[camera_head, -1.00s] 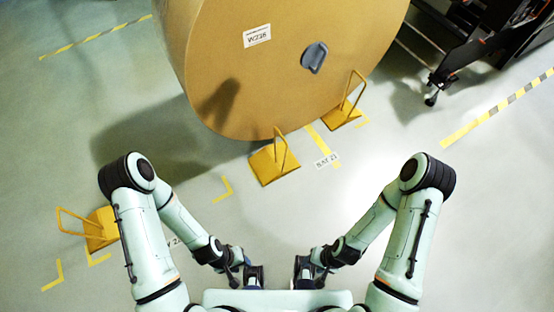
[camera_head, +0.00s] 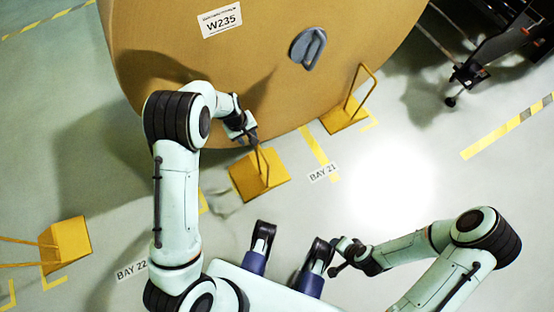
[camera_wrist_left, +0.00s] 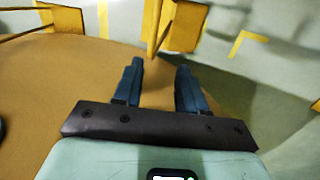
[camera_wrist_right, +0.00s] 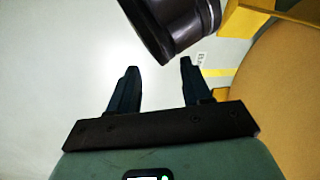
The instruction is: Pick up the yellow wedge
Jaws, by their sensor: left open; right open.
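Three yellow wedges with loop handles stand on the floor. The middle wedge (camera_head: 262,180) is at the foot of the big roll, the right wedge (camera_head: 344,117) is at its right, and the left wedge (camera_head: 68,242) stands apart. My left gripper (camera_head: 248,134) is open by the top of the middle wedge's handle. In the left wrist view, a wedge (camera_wrist_left: 187,27) and its handle lie just beyond the open, empty fingers (camera_wrist_left: 158,68); contact cannot be told. My right gripper (camera_head: 337,257) is open and low near my base; its fingers (camera_wrist_right: 158,68) are empty.
The brown roll (camera_head: 240,60), labelled W235 with a grey core plug (camera_head: 308,46), rises close behind my left gripper. A dark wheeled cart (camera_head: 490,50) stands at the upper right. Floor labels BAY 21 (camera_head: 324,172) and BAY 22 (camera_head: 131,270) are visible. The right floor is clear.

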